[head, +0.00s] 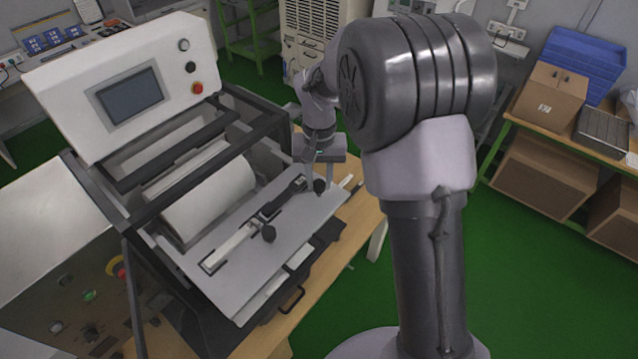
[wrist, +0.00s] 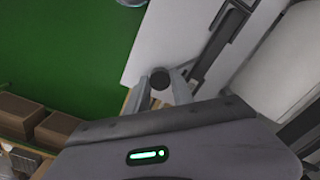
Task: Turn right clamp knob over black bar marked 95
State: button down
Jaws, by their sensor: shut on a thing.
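The right clamp knob (head: 319,186) is a small black round knob at the right end of the clamp on the machine's pale plate. In the wrist view the knob (wrist: 160,78) sits between the two grey fingertips of my gripper (wrist: 161,84). My gripper is shut on it, and in the head view my gripper (head: 321,178) reaches down to it from above. The black bar (head: 282,199) lies beside the knob, and also shows in the wrist view (wrist: 216,46). The marking 95 is not legible. A second black knob (head: 268,233) stands to the lower left.
A white roll (head: 210,195) lies in the machine frame left of the plate (head: 230,285). The screen panel (head: 130,95) rises behind. A wooden table (head: 350,225) carries the machine. Cardboard boxes (head: 550,95) stand on a bench at right. Green floor lies between.

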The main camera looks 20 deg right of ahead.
aim_at(320, 183)
jog(key=m+b, duration=0.3)
jog(key=m, duration=0.2)
jog(key=shift+f+m, duration=0.1)
jog(key=shift+m, duration=0.2)
jog(key=shift+m+b, duration=1.05)
jog(key=shift+m, duration=1.45)
jog(key=c, duration=1.1)
grip_release()
notch_tip(320, 183, up, 18)
jog(key=p, duration=0.3)
jog(key=shift+f, duration=0.15)
